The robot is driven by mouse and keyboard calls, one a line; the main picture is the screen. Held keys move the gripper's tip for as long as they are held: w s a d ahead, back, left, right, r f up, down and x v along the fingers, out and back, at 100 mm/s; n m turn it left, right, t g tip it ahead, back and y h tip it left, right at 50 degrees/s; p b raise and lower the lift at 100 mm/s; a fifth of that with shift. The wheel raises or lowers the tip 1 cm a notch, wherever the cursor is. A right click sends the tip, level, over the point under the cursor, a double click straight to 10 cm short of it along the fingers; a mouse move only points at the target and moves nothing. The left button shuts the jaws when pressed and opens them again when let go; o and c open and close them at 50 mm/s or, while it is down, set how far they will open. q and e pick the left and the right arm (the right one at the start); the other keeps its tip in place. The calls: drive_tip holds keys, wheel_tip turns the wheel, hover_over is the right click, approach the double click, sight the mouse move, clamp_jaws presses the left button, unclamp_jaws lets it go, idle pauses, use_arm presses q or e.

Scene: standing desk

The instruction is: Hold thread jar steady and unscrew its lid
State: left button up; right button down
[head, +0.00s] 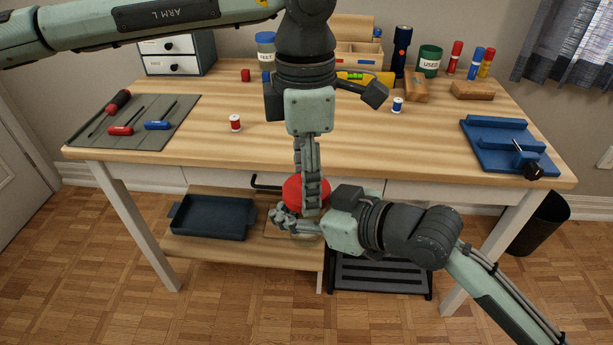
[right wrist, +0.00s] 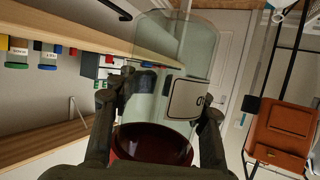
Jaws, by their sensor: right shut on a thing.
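The thread jar is clear glass with a pale label and shows in the right wrist view (right wrist: 165,70). A red lid (head: 293,188) sits on it, and a dark red part of it shows in the right wrist view (right wrist: 155,143). My right gripper (head: 284,220) comes in from the right and is shut on the jar, one finger on each side of it. The jar is in front of the desk's front edge. My left gripper (head: 307,190) points down from above, its fingers overlapping the lid. Whether they grip it cannot be told. Most of the jar is hidden in the head view.
The wooden desk (head: 330,135) is mostly clear in the middle, with a red spool (head: 235,122) and a blue spool (head: 397,104). A tool mat (head: 170,110) lies left, a blue vise-like fixture (head: 490,128) right. A dark tray (head: 213,222) sits on the lower shelf.

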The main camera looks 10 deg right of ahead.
use_arm(q)
drive_tip(key=shift+r, duration=0.2)
drive_tip(key=shift+r, duration=0.9)
drive_tip(key=shift+r, duration=0.1)
